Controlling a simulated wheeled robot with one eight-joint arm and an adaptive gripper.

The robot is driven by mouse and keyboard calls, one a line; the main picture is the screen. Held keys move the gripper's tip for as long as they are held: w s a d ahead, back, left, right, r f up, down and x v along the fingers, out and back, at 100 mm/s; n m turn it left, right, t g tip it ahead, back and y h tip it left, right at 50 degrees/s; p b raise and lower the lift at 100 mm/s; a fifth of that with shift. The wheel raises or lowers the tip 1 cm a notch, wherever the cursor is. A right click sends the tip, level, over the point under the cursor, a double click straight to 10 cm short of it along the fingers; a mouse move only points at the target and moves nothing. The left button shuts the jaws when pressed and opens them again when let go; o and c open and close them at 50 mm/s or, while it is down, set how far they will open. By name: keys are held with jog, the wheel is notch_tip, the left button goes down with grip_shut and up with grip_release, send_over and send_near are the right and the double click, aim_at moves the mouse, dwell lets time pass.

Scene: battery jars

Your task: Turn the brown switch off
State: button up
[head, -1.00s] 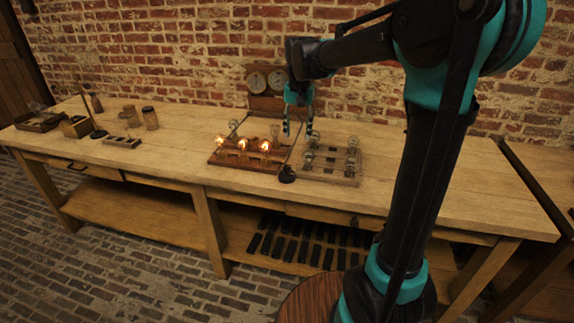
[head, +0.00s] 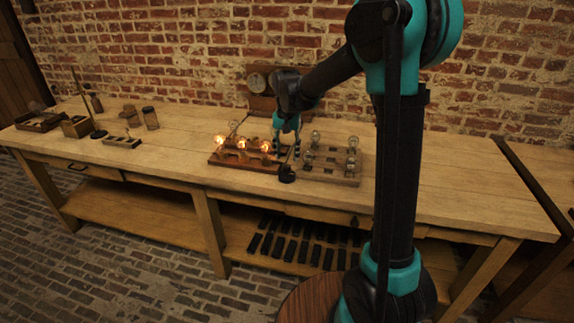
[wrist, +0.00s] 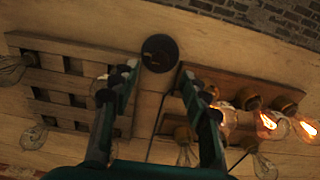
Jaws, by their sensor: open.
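The brown board (head: 236,160) carries lit bulbs and stands on the bench left of the pale grey-brown board (head: 330,178). In the wrist view the brown board (wrist: 240,86) is on the right, with lit bulbs (wrist: 266,121) along it. The brown switch itself cannot be picked out; the fingers may hide it. My gripper (head: 288,152) is low over the right end of the brown board, near the gap between the boards. In the wrist view my gripper (wrist: 160,95) has its fingers wide apart with nothing between them. Contact with the board cannot be told.
A round black base (head: 287,174) with a thin rod stands in front of the gap; it also shows in the wrist view (wrist: 160,53). Unlit bulbs (head: 352,143) stand on the pale board. A gauge panel (head: 262,85) is behind. The bench (head: 440,190) is clear at right.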

aim_at(287, 166)
jog(key=shift+f, duration=2.5)
grip_shut()
